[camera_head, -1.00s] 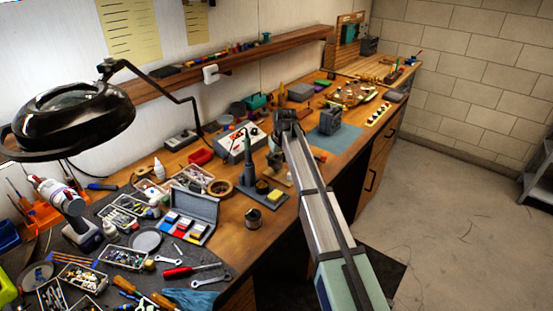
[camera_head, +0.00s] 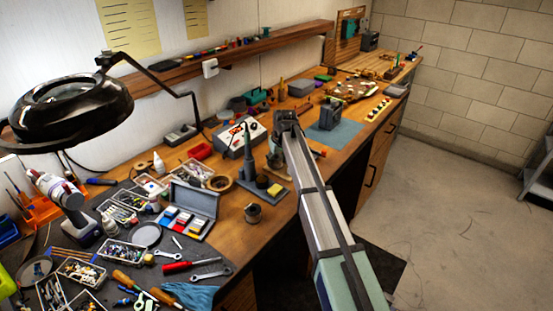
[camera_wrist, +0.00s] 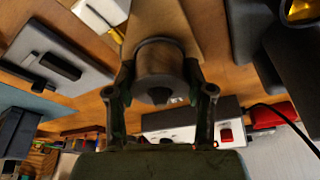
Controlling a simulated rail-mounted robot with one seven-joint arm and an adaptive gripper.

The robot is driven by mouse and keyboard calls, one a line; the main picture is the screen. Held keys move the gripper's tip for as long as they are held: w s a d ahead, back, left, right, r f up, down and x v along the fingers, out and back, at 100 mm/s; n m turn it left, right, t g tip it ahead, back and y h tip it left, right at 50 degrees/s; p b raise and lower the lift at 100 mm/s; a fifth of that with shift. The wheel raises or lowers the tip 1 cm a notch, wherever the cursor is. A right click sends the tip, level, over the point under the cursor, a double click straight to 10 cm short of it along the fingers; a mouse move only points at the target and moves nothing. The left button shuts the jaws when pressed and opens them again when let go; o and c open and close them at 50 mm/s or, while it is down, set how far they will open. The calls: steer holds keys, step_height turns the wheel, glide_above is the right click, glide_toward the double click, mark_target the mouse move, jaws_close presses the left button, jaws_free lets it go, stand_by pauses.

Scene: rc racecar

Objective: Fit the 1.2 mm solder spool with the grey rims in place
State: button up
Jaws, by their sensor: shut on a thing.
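In the wrist view my gripper (camera_wrist: 159,78) is shut on a spool (camera_wrist: 160,62), with one finger on each side. The spool has a brownish band and a grey rim; its near face is dark with a hole, and a pointed dark shape shows inside. Beyond it is a wooden board (camera_wrist: 178,22); I cannot tell whether the spool touches it. In the head view my gripper (camera_head: 286,121) is over the bench beside the soldering station, and the arm hides the held spool. A small wooden stand (camera_head: 274,158) shows just below the gripper.
Another dark spool (camera_head: 253,213) stands near the bench's front edge. Close by are the soldering iron stand (camera_head: 247,173), the soldering station (camera_head: 236,139) and a roll of tape (camera_head: 220,183). A grey device (camera_head: 329,113) sits on a blue mat (camera_head: 345,134) to the right.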

stand_by(0.3)
steer(key=o, duration=1.4)
steer(key=shift+o, duration=0.2)
steer(key=o, duration=0.3)
steer(key=shift+f, duration=0.1)
steer(key=shift+o, duration=0.2)
steer(key=shift+w+p+v, duration=0.2)
steer(key=shift+p+v, duration=1.85)
steer(key=shift+v, duration=2.45)
steer(key=shift+a, duration=0.1)
